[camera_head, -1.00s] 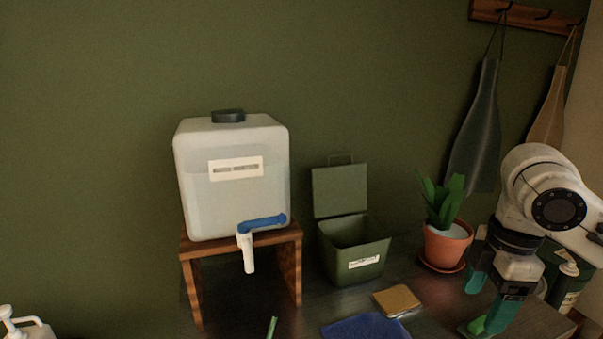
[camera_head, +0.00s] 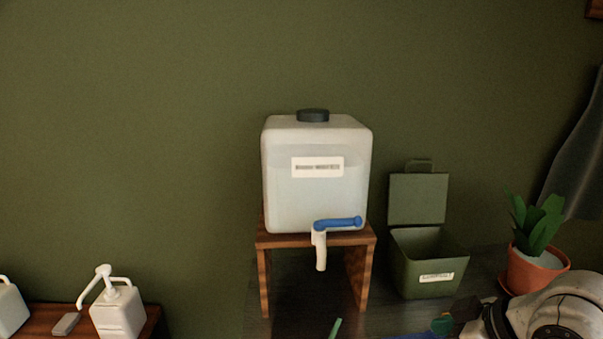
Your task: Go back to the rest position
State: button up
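My arm (camera_head: 545,315) shows at the lower right corner, cut off by the bottom edge. A small dark and teal part of my gripper (camera_head: 443,325) shows at the bottom edge, below the green bin. The fingertips are not clear there, so I cannot tell whether it is open or shut or whether it holds anything.
A white water tank (camera_head: 317,180) with a blue-handled tap (camera_head: 338,224) stands on a wooden stand (camera_head: 263,275). An open green bin (camera_head: 425,270) and a potted plant (camera_head: 535,260) stand to its right. White pump bottles (camera_head: 117,312) stand at lower left.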

jog(key=s+f+m+g+h, duration=0.3)
jog(key=s+f+m, duration=0.4)
jog(key=s+f, duration=1.35)
jog(key=s+d+f+m+g+h, duration=0.1)
jog(key=s+d+f+h, duration=0.1)
jog(key=s+d+f, duration=0.3)
jog(key=s, duration=0.3)
jog(key=shift+s+f+m+g+h, duration=0.2)
jog(key=shift+s+m+g+h, duration=0.1)
jog(key=shift+m+g, duration=0.1)
jog(key=shift+c, duration=0.5)
